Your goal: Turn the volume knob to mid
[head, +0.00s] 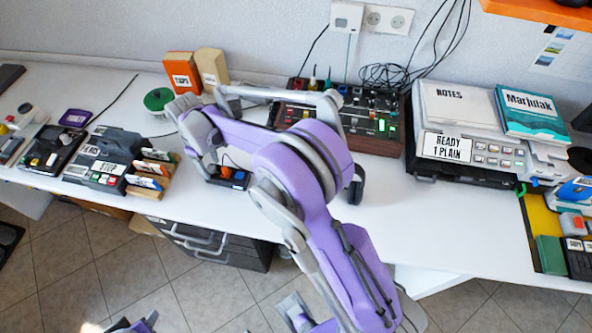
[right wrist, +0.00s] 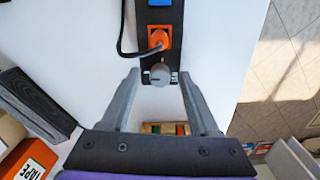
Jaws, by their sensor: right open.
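My right gripper (right wrist: 158,77) is open, with one finger on each side of the knob and a visible gap on both sides. In the head view the black panel (head: 240,184) is partly hidden by my right arm, and the knob cannot be made out. No left gripper fingers are visible.
On the white desk (head: 300,210), a STOP box (head: 104,165) and a card rack (head: 150,175) stand left of the panel. A wood-sided mixer (head: 375,140) and a READY 1 PLAIN machine (head: 455,147) are to the right. A green reel (head: 158,98) lies behind.

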